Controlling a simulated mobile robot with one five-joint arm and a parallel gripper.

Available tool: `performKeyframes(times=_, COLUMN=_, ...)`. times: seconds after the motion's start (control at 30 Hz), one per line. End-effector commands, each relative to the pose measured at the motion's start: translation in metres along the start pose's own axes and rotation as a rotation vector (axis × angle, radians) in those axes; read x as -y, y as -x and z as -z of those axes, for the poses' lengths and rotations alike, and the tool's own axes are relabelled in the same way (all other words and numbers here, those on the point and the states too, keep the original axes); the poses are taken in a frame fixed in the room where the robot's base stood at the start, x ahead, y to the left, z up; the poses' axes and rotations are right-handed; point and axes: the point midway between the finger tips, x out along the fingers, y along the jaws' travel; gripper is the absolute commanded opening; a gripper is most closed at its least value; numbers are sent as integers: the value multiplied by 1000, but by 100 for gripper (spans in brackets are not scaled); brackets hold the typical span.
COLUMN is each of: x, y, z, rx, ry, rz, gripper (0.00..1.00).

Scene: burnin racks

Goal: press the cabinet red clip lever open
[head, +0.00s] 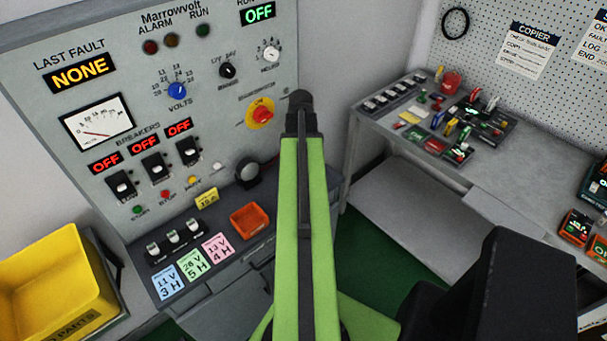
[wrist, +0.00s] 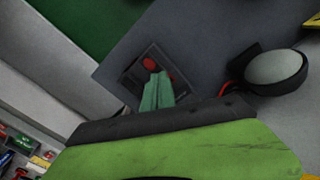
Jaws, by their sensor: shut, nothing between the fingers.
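In the wrist view a small dark clip block (wrist: 132,77) sits on the grey shelf of the cabinet. A red part on it (wrist: 149,63), apparently the red clip lever, shows just beyond my fingertips. My gripper (wrist: 158,78) is shut and empty, its pale green fingers over the block and hiding part of it. I cannot tell whether the fingers touch the red part. In the head view my green arm reaches toward the cabinet (head: 225,110); the fingers and the clip are hidden behind it.
A round dark-rimmed piece (wrist: 275,68) stands beside the clip on the right in the wrist view. An orange tray (head: 250,221) lies on the cabinet's ledge. A yellow bin (head: 55,280) stands at left. A grey bench (head: 490,175) with several small parts is at right.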

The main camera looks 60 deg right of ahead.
Motion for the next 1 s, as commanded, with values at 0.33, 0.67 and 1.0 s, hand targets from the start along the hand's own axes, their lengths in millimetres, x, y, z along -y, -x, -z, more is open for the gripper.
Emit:
performKeyframes(times=0.33, x=0, y=-6, z=0, rx=0, ry=0, rz=0, gripper=0)
performKeyframes(times=0.67, x=0, y=-11, z=0, rx=0, ry=0, rz=0, gripper=0)
performKeyframes(times=1.0, x=0, y=10, z=0, rx=0, ry=-1, rz=0, gripper=0)
